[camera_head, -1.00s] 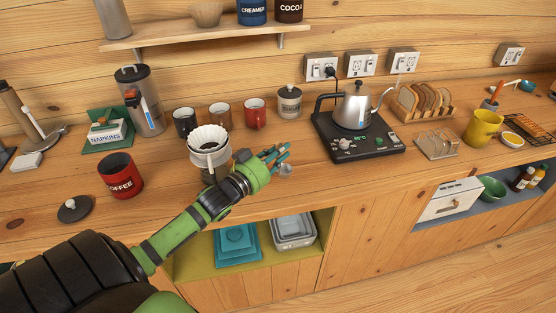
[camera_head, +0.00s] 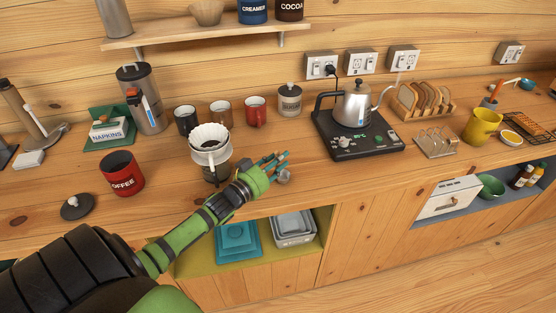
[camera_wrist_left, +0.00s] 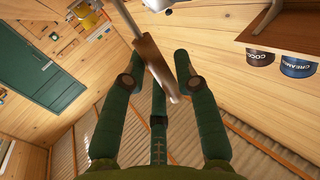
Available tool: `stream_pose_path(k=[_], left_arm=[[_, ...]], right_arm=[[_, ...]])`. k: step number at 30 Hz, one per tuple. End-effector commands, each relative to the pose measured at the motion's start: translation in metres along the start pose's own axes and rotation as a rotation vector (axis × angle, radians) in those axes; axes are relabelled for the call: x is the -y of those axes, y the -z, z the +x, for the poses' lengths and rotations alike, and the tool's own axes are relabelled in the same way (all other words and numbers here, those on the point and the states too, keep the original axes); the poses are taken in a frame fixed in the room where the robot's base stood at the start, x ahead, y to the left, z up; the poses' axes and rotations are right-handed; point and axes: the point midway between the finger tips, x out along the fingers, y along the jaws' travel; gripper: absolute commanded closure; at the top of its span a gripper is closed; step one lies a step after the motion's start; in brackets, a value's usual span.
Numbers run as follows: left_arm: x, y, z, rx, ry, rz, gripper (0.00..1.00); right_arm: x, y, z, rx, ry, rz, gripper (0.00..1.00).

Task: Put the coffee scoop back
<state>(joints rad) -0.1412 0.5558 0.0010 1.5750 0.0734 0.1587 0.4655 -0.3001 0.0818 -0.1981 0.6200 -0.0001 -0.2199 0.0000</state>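The coffee scoop's small silver bowl (camera_head: 284,177) shows just beyond my left gripper (camera_head: 272,164) in the head view, above the counter's front part. In the left wrist view the scoop's brown handle (camera_wrist_left: 154,66) runs between the green fingers of the same gripper (camera_wrist_left: 156,78), which is shut on it; the exact finger contact is hard to see. The red coffee canister (camera_head: 122,175) stands open on the counter to the left of the gripper. Its dark round lid (camera_head: 77,207) lies on the counter beside it. My right gripper is not in view.
A white dripper (camera_head: 208,143) on a glass carafe stands just behind my left forearm. Several mugs (camera_head: 220,114) stand behind it. A kettle (camera_head: 355,106) on a black base is to the right. Counter (camera_head: 175,195) is clear between canister and carafe.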

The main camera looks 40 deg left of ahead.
Motion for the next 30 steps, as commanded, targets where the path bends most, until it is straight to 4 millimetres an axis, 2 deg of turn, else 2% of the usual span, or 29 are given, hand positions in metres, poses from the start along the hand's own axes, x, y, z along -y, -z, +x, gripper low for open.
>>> stream_pose_path(k=[11, 14, 30], left_arm=[[0.000, 0.003, 0.000, 0.000, 0.000, 0.000, 0.55], [-0.001, 0.000, -0.007, 0.002, -0.001, -0.001, 0.55], [-0.001, -0.001, -0.101, 0.003, 0.000, -0.002, 0.55]], right_arm=[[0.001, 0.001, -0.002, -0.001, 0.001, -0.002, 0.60], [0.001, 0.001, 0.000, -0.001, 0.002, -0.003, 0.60], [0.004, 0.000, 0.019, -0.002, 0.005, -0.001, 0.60]])
